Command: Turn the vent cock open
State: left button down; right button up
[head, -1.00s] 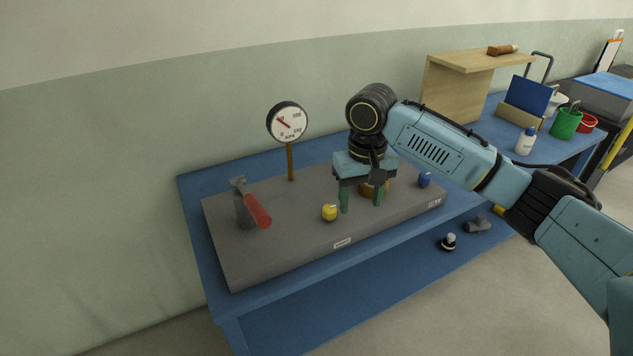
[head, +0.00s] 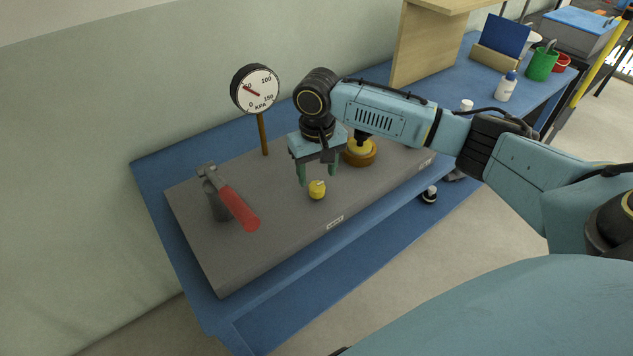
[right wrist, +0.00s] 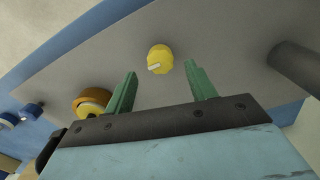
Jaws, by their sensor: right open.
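A small yellow knob (head: 317,189) with a pale mark stands on the grey board (head: 290,235); no readable label shows which fitting is the vent cock. My right gripper (head: 317,176) is open and points down by the yellow knob. In the right wrist view the yellow knob (right wrist: 160,59) shows between and just beyond the two green fingertips (right wrist: 161,71), with gaps on both sides. Nothing is held. A red-handled lever (head: 240,208) on a grey post stands to the left on the board. My left gripper is not in view.
A round pressure gauge (head: 255,89) on a brown stem stands behind. A brown and yellow round fitting (head: 359,153) is right of the gripper, and a blue knob (right wrist: 30,110) is farther off. A wooden stand, white bottle (head: 506,86) and green cup (head: 541,65) are at the right.

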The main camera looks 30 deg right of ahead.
aim_at(316, 185)
notch_tip(316, 185, down, 3)
jog(key=shift+r, duration=0.15)
jog(key=shift+f, duration=0.5)
jog(key=shift+c, duration=0.8)
jog(key=c, duration=0.8)
jog(key=shift+r+n+p, duration=0.15)
jog(key=shift+n+p, duration=0.25)
jog(key=shift+p, duration=0.25)
jog(key=n+p, duration=0.4)
jog(key=p, duration=0.1)
jog(key=shift+r, duration=0.1)
jog(key=n+p, duration=0.2)
jog(key=shift+n, duration=0.3)
jog(key=n+p, duration=0.2)
jog(key=n, duration=0.2)
jog(key=shift+n, duration=0.3)
jog(key=n, duration=0.1)
jog(key=n+p, duration=0.1)
jog(key=shift+a+f+n, duration=0.1)
jog(key=shift+f+n, duration=0.1)
jog(key=shift+n, duration=0.1)
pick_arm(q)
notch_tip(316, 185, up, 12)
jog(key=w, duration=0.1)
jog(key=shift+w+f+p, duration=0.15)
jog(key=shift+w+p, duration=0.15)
pick_arm(e)
jog(key=shift+n, duration=1.6)
